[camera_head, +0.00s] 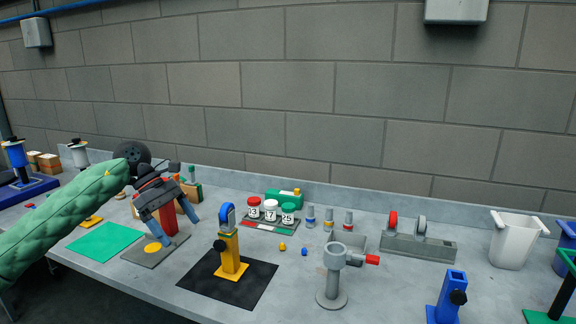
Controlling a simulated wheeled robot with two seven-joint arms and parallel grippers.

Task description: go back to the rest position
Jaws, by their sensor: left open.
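My left arm, in a green padded sleeve, comes in from the left in the head view. Its gripper (175,226) is open and points down over a grey plate (140,257) with a yellow disc (153,247). A red upright block (168,219) shows between the two blue-grey fingers; I cannot tell whether they touch it. My right gripper is not in view.
A yellow stand with a blue hook (229,257) is on a black mat (255,283) to the right. Nearby are a green mat (104,242), lidded jars (270,210), a grey post with a red tip (333,277) and a white bin (512,240). A block wall stands behind.

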